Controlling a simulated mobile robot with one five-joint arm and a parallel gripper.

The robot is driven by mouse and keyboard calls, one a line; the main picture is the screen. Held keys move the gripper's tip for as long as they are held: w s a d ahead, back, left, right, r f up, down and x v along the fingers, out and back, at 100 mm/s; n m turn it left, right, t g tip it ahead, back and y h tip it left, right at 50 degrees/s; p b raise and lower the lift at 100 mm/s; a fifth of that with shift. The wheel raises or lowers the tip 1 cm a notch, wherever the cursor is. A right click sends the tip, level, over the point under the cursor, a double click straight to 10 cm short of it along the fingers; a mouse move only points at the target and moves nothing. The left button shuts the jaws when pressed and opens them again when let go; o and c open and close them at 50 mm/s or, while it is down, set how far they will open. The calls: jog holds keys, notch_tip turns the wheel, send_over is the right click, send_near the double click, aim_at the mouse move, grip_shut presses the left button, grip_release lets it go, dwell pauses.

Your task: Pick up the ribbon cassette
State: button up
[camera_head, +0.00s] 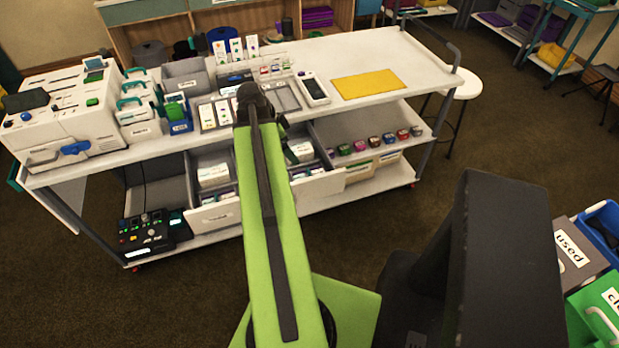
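I cannot tell for certain which item is the ribbon cassette. White cases with teal handles (140,103) stand on the cart top beside the white printer-like machine (70,115). A small blue and green item (178,112) stands just right of them. My green arm reaches forward over the cart's front edge. My gripper (249,92) is the dark end of the arm, above the middle of the cart top, right of these items. Its fingers are too small and hidden by the arm to show whether they are open, and no held object shows.
The white cart (383,48) has a yellow mat (368,85), a handheld device (314,90) and grey trays on top. Open drawers (215,214) and small colored rolls are below. A black control box (146,232) sits at lower left. Bins (598,300) stand at right.

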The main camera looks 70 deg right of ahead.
aim_at(308, 172)
jog(key=b+x, duration=0.3)
jog(key=x, duration=0.1)
jog(key=b+x, duration=0.8)
jog(key=shift+w+a+f, duration=0.1)
jog(key=shift+w+f, duration=0.05)
jog(key=shift+w, duration=0.1)
jog(key=shift+s+f+b, duration=0.15)
jog(key=shift+b, duration=0.15)
jog(key=b+x, duration=0.4)
jog(key=x, duration=0.1)
jog(key=shift+d+f+b, duration=0.1)
jog(key=shift+d+b, duration=0.15)
jog(key=shift+b, duration=0.1)
jog(key=shift+r, duration=0.25)
jog(key=shift+c, duration=0.4)
jog(key=c, duration=1.2)
jog(key=shift+r+p, duration=0.1)
jog(key=shift+p, duration=0.2)
jog(key=shift+c, duration=0.2)
